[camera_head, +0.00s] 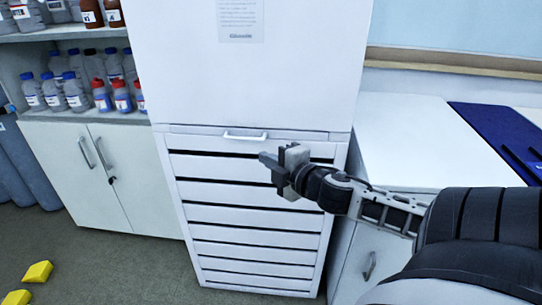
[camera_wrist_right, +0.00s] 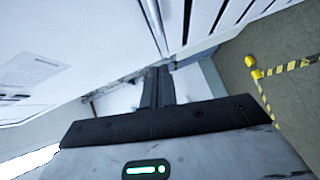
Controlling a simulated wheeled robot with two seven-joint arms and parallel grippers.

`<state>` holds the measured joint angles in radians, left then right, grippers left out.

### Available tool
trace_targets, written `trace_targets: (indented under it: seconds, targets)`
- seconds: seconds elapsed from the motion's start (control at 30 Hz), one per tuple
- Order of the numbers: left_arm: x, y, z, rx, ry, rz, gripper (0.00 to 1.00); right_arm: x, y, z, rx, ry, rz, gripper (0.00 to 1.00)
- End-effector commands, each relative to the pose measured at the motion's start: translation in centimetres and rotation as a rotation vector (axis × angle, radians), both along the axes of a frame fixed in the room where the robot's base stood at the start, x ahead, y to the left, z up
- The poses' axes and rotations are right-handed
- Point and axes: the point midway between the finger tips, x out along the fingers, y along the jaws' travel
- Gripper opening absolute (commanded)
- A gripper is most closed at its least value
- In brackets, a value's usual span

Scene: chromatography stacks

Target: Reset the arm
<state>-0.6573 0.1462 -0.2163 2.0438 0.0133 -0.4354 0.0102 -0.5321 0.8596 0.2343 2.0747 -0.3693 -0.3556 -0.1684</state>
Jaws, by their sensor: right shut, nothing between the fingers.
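My right gripper (camera_head: 268,160) is shut and empty in the head view. It is in front of the upper drawers of a white drawer cabinet (camera_head: 250,215), just right of and below a white handle (camera_head: 245,136). The right wrist view shows its dark fingers (camera_wrist_right: 158,85) together, with nothing between them. My right arm comes in from the right side of the head view. My left gripper is in neither view.
A shelf (camera_head: 70,33) with several bottles stands at the left above white cupboard doors (camera_head: 90,170). A white counter (camera_head: 420,140) with a blue mat (camera_head: 500,140) is at the right. Yellow blocks (camera_head: 38,272) are on the floor at the lower left.

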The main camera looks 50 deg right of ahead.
Motion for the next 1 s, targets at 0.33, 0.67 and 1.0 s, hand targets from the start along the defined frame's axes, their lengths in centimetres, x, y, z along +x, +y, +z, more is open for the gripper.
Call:
trace_targets:
  seconds: [0.33,0.67,1.0]
  targets:
    - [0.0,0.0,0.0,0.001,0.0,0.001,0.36,-0.8,0.1,0.2,-0.001,-0.001,0.001,0.0]
    - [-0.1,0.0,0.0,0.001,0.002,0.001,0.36,-5.0,4.9,-9.8,0.386,0.165,-0.082,0.0]
    - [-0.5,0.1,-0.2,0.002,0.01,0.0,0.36,-12.7,22.2,-20.6,1.14,0.452,-0.224,0.0]
